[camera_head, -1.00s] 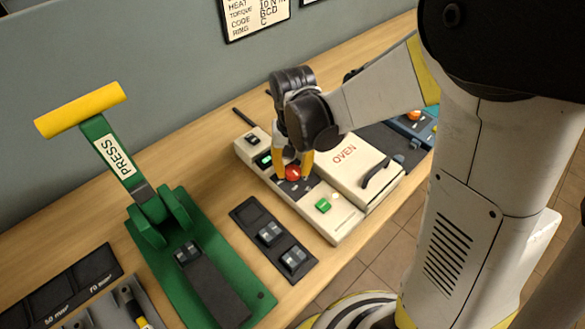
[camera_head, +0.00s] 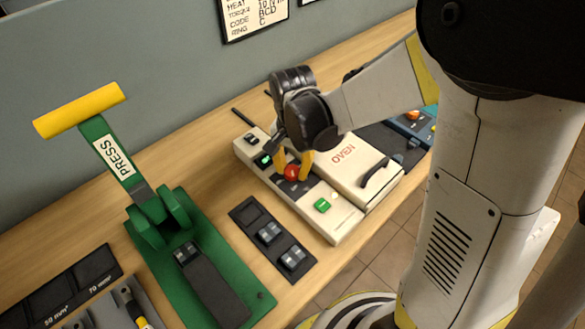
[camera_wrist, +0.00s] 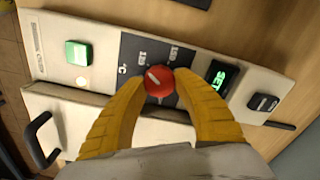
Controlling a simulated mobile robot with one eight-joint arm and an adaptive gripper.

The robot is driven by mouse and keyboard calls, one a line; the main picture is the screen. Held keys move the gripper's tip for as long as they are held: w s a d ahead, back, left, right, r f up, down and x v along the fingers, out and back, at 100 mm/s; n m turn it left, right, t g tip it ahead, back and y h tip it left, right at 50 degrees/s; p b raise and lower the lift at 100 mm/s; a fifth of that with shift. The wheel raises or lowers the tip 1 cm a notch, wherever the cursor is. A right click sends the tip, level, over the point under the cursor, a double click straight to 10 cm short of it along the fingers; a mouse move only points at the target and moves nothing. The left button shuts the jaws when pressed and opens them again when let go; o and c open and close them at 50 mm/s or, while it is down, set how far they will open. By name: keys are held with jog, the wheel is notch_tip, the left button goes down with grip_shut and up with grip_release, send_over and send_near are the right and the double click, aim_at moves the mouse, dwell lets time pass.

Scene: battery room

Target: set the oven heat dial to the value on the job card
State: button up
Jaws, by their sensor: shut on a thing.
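The oven (camera_head: 338,205) is a cream box with a lid marked OVEN, standing on the wooden bench. Its red heat dial (camera_wrist: 159,82) has a pale pointer line and sits on a dark scale panel. My gripper (camera_head: 292,172) reaches down over the dial, its yellow fingers shut on the dial's two sides; the fingers also show in the wrist view (camera_wrist: 160,95). Scale numbers show beside the dial, partly unreadable. A small green-lit display (camera_wrist: 222,82) is next to the panel. The job card (camera_head: 254,15) hangs on the wall, its top cut off; the heat value is not legible.
A green button (camera_head: 322,205) and a black switch (camera_head: 251,139) are on the oven. A green press (camera_head: 190,255) with a yellow handle stands left. A dark tray (camera_head: 243,215) with small blocks lies between. A blue device (camera_head: 413,124) is behind the oven.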

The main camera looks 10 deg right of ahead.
aim_at(293, 169)
jog(key=o, duration=1.2)
jog(key=shift+c, duration=0.2)
notch_tip(293, 169, up, 12)
jog(key=s+d+r+n+t, duration=0.3)
jog(key=s+d+n+t, duration=0.4)
jog(key=s, duration=0.3)
jog(key=shift+s+d, duration=0.2)
jog(key=shift+s, duration=0.1)
